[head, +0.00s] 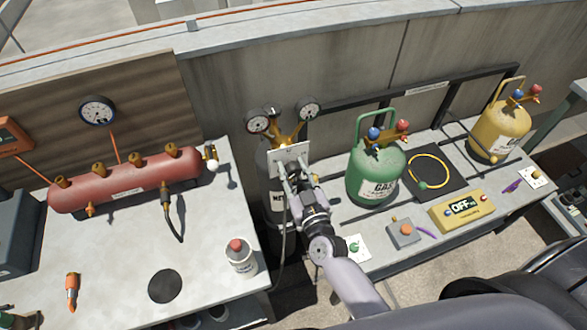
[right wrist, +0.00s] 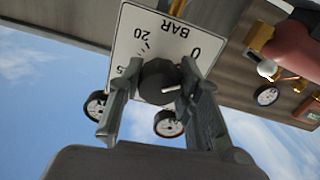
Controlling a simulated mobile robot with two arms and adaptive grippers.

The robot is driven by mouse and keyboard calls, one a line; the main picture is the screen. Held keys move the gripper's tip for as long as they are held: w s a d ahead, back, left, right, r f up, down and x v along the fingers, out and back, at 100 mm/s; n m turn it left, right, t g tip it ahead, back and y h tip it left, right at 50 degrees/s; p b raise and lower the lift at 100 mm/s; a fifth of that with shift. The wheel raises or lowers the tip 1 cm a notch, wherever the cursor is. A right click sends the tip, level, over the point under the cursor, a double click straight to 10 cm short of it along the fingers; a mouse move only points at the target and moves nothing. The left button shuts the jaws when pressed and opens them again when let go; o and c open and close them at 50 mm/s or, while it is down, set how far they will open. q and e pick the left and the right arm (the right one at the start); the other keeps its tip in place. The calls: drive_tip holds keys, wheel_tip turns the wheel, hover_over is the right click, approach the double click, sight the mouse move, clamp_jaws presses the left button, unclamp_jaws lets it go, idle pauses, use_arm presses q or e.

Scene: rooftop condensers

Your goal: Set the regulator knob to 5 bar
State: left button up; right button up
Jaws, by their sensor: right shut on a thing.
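The regulator (head: 287,132) is brass with two round gauges, on top of a dark grey cylinder (head: 268,180) between the two benches. Its white dial plate (head: 290,151) faces my right gripper (head: 296,172), which hides the knob in the head view. In the right wrist view the plate (right wrist: 135,28) appears upside down, with BAR, 20, 0 and a partly covered 5 legible. The dark round knob (right wrist: 158,80) sits between the fingers of my right gripper (right wrist: 158,92), shut on it. A short white mark on the knob points right in that view. My left gripper is not in view.
A red manifold (head: 125,182) and a white bottle (head: 241,258) are on the left bench. A green gas cylinder (head: 375,172), a yellow one (head: 500,130) and a yellow scale display reading OFF (head: 462,209) are on the right bench. A concrete wall (head: 350,62) runs behind.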

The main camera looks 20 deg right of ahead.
drive_tip(key=m, duration=1.1)
drive_tip(key=shift+m, duration=0.4)
idle(0.3)
drive_tip(key=o, duration=1.1)
drive_tip(key=shift+o, duration=0.2)
drive_tip(key=shift+s, duration=0.1)
drive_tip(key=s, duration=1.1)
drive_tip(key=shift+s+d, duration=0.15)
drive_tip(key=shift+s, duration=0.25)
